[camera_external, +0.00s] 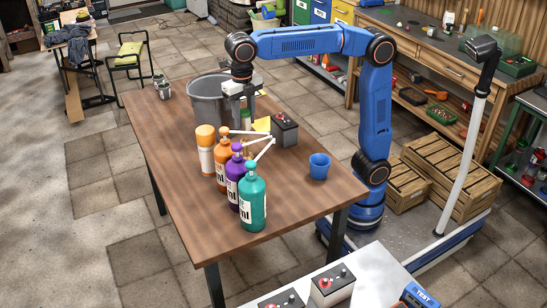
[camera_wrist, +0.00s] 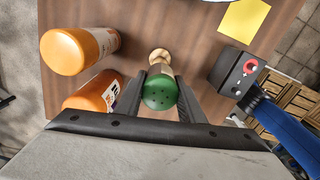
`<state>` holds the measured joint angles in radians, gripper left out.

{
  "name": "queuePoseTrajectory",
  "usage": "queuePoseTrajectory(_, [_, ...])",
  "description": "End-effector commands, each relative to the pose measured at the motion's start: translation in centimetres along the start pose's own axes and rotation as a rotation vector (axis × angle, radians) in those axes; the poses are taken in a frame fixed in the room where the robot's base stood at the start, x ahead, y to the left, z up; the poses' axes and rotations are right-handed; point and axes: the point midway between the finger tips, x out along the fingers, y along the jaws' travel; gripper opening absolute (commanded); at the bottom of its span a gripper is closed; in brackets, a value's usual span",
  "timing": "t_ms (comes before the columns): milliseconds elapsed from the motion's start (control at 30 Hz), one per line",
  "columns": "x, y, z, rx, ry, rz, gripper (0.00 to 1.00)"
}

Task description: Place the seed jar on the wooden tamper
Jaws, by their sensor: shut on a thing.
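My gripper (camera_wrist: 160,86) is shut on the seed jar (camera_wrist: 160,92), whose round green lid with small dark holes shows between the fingers in the wrist view. The wooden tamper (camera_wrist: 159,56), pale and round-topped, shows just beyond the jar and is partly hidden by it. I cannot tell whether the two touch, nor how high the jar is held. In the external view my gripper (camera_external: 240,96) points down over the table beside the grey bucket, behind the bottles.
Orange (camera_external: 221,158), purple (camera_external: 236,180) and teal (camera_external: 252,200) pump bottles and an orange-capped can (camera_external: 206,150) stand in front of my gripper. A grey bucket (camera_external: 206,103) is behind-left, a battery (camera_external: 285,130) to the right, a blue cup (camera_external: 319,166) further right. The table's left front is clear.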

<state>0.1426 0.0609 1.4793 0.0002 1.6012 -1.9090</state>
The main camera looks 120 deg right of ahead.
Motion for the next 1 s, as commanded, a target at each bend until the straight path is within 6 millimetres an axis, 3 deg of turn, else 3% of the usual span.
queuePoseTrajectory(400, [4.1,-0.1,0.0,0.0,0.0,-0.001,0.13])
queuePoseTrajectory(767, [4.5,0.0,0.0,0.0,0.0,0.0,0.13])
queuePoseTrajectory(800, [4.5,0.0,0.0,0.0,0.0,0.0,0.4])
queuePoseTrajectory(867, [4.5,0.0,0.0,0.0,0.0,0.0,0.54])
queuePoseTrajectory(1000, [4.5,0.0,0.0,0.0,0.0,0.0,0.54])
